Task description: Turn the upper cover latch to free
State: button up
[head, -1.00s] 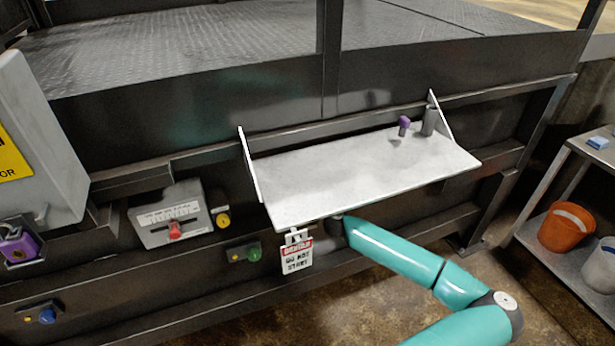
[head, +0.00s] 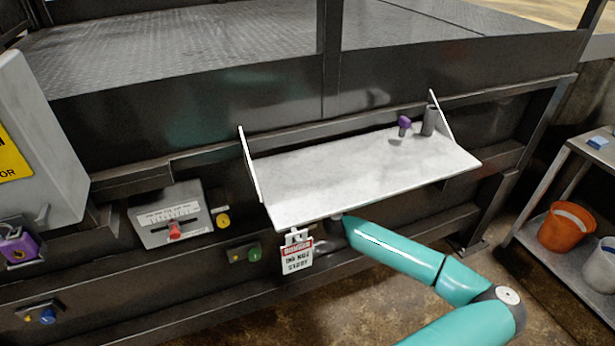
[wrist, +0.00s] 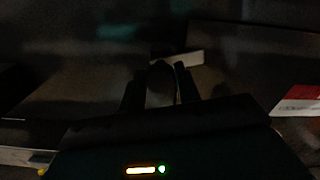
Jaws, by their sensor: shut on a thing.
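In the wrist view my gripper (wrist: 160,88) is shut on a dark rounded piece (wrist: 160,76), which appears to be the upper cover latch. The view is very dark, and the latch's angle cannot be read. A pale bar (wrist: 185,59) shows just behind the fingertips. In the head view my teal arm reaches under the front edge of the white shelf (head: 345,180), and the shelf hides my gripper and the latch.
A red and white tag (head: 297,256) hangs under the shelf, left of my arm. A purple knob (head: 404,121) and a dark cylinder (head: 429,121) stand on the shelf. A red-handled slider panel (head: 170,216) is left. A rack with an orange bucket (head: 566,227) is right.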

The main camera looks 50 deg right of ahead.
jog(key=shift+a+f+n, duration=0.1)
jog(key=shift+f+n, duration=0.05)
jog(key=shift+n, duration=7.25)
jog(key=o, duration=0.9)
jog(key=shift+o, duration=0.2)
jog(key=v, duration=1.3)
jog(key=shift+s+a, duration=0.15)
jog(key=shift+s, duration=0.15)
